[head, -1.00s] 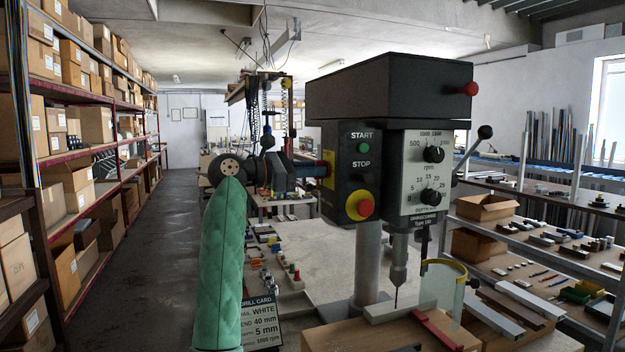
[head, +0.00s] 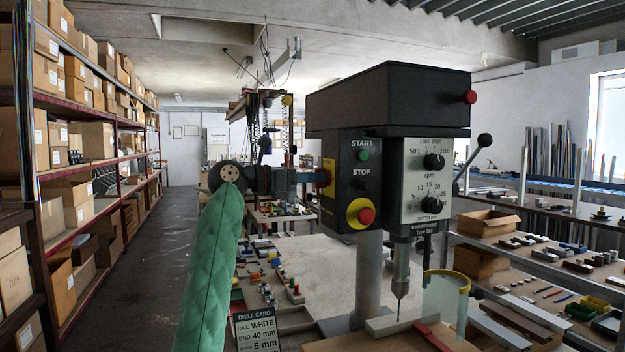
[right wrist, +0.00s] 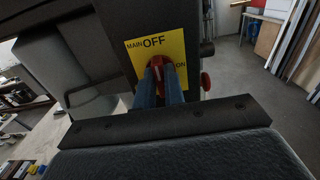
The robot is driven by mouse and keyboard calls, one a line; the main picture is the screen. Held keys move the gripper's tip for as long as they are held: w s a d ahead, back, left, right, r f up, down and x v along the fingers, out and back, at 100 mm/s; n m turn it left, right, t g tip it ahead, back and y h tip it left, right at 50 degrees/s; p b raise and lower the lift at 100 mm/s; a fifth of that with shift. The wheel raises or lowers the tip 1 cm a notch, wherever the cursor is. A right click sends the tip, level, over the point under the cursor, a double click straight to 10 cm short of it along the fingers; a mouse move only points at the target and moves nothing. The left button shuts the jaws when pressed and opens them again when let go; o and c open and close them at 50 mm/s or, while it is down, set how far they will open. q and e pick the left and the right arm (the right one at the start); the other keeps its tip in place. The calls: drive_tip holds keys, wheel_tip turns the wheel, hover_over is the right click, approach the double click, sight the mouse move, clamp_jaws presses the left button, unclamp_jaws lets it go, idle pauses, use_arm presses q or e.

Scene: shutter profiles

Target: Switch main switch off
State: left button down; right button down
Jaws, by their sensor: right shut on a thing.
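The main switch is a red knob (right wrist: 157,66) on a yellow plate (right wrist: 176,50) marked MAIN, OFF at the top and ON at the right. The plate also shows edge-on at the left side of the drill's black housing in the head view (head: 328,172). My right gripper (head: 318,178) reaches it from the left. In the right wrist view its two blue-grey fingers (right wrist: 159,82) are shut on the red knob, one on each side. The fingers partly hide the knob, so I cannot tell exactly where it points. My left gripper is not in view.
The drill's front has a green START button (head: 363,156) and a red stop button (head: 366,215) on yellow. A drill card (head: 257,331) stands below left. A clear guard (head: 446,300) stands by the bit. Box shelves (head: 85,170) line the left; the aisle is clear.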

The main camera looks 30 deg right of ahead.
drive_tip(key=shift+r, duration=0.1)
drive_tip(key=c, duration=1.5)
unclamp_jaws()
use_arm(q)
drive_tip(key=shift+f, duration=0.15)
use_arm(e)
drive_tip(key=shift+a, duration=0.15)
